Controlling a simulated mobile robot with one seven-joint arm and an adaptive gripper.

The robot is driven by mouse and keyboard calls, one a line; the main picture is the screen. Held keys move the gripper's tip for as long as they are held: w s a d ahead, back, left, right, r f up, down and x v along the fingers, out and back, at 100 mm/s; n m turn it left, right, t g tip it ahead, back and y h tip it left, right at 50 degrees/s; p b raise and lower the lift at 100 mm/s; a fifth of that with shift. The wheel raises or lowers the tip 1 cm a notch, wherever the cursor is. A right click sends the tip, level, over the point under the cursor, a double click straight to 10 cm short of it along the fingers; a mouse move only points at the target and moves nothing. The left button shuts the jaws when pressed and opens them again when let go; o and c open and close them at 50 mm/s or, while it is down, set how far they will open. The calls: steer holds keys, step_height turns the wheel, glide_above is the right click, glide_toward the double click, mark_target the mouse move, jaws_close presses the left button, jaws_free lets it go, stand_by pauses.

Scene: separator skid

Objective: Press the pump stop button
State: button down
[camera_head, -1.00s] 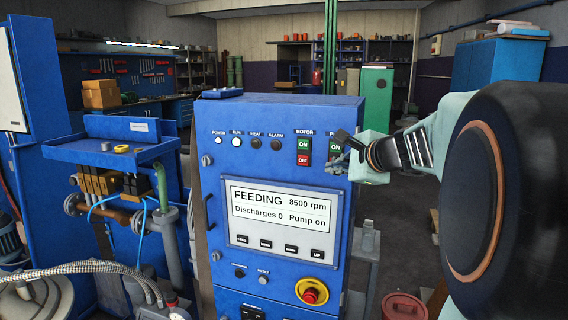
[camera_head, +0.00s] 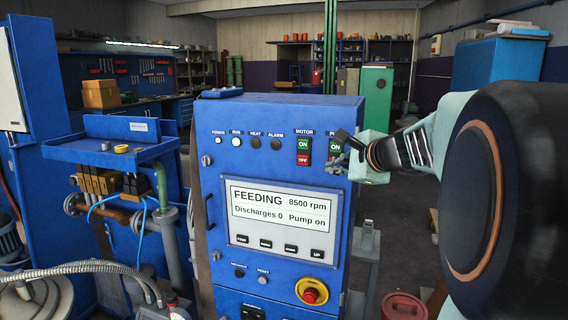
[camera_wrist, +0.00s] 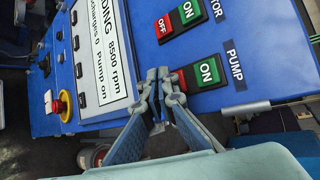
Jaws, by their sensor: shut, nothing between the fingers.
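The blue control cabinet (camera_head: 280,120) carries a pump switch with a green ON button (camera_head: 336,146). In the wrist view the green pump ON button (camera_wrist: 208,72) and the PUMP label (camera_wrist: 235,65) are clear. The red pump stop button (camera_wrist: 182,80) shows only in part beside my fingertips. My gripper (camera_wrist: 163,76) is shut and empty, with its tips at the stop button. I cannot tell whether they touch it. In the head view my gripper (camera_head: 335,165) covers the stop button. The screen (camera_head: 281,212) reads FEEDING, 8500 rpm, Discharges 0, Pump on.
The motor switch (camera_head: 304,152) with ON and OFF buttons sits just left of the pump switch. A red emergency stop knob (camera_head: 312,291) on a yellow base is lower on the panel. A blue tray shelf (camera_head: 110,150) stands left of the cabinet.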

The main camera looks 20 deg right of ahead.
steer(key=shift+w+d, duration=0.1)
steer(key=shift+w+d, duration=0.15)
steer(key=shift+w, duration=0.1)
steer(key=shift+w+d+b, duration=0.25)
steer(key=shift+w+b, duration=0.05)
steer(key=shift+w, duration=0.05)
stand_by(0.7)
steer(key=shift+s+a, duration=0.1)
steer(key=shift+s, duration=0.05)
steer(key=shift+s+a, duration=0.35)
steer(key=shift+s, duration=0.2)
stand_by(0.3)
